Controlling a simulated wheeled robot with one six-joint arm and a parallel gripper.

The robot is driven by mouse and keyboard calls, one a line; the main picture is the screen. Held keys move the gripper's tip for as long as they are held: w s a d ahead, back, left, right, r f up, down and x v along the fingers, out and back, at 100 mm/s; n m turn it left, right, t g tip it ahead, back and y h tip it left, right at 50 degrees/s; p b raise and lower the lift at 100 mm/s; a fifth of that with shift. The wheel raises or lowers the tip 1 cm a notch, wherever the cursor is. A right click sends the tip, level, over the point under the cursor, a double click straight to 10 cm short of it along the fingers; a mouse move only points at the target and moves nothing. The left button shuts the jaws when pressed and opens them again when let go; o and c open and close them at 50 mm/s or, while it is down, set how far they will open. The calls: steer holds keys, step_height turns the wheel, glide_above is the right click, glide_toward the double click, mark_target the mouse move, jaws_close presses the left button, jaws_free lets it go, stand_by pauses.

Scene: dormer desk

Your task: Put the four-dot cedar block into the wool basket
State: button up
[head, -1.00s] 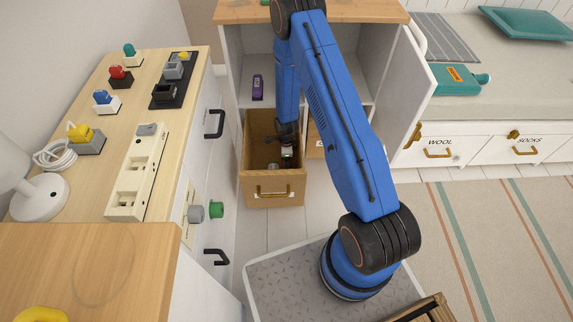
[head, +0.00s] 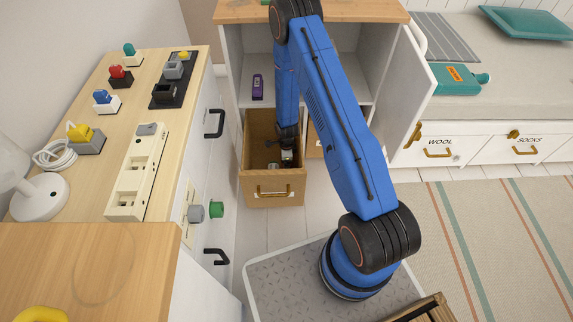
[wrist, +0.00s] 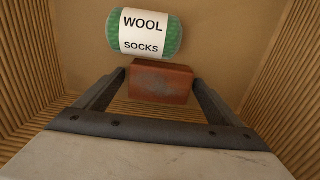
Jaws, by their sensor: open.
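A reddish-brown block (wrist: 160,82) lies on the floor of the open wooden drawer in the wrist view. No dots can be made out on its visible faces. My gripper (wrist: 159,80) is open, with one finger on each side of the block; whether they touch it I cannot tell. In the head view my gripper (head: 287,155) reaches down into the drawer (head: 273,190), and the block is hard to see. I see no clear wool basket; a white drawer front labelled WOOL (head: 438,147) is under the bench at the right.
A green roll labelled WOOL SOCKS (wrist: 144,34) lies just beyond the block. Ribbed drawer walls (wrist: 270,60) rise close on both sides. A cabinet door (head: 412,95) stands open right of my arm. A SOCKS drawer (head: 528,146) adjoins the WOOL drawer.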

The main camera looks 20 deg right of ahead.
step_height(320, 180, up, 32)
steer(key=s+n+t, duration=0.1)
steer(key=n, duration=0.4)
steer(key=s+r+n+t, duration=0.1)
steer(key=s+r+n, duration=0.25)
steer(key=r, duration=0.55)
steer(key=s+r+n, duration=0.2)
steer(key=s+r, duration=0.3)
steer(key=r, duration=0.3)
steer(key=s+r+n+t, duration=0.1)
steer(key=s+r+n, duration=0.4)
steer(key=s, duration=0.8)
steer(key=s+r+n+t, duration=0.1)
steer(key=s+r+n, duration=0.5)
steer(key=s+r, duration=0.5)
steer(key=shift+s+d+t, duration=0.35)
steer(key=shift+s+t, duration=0.05)
steer(key=shift+s, duration=0.85)
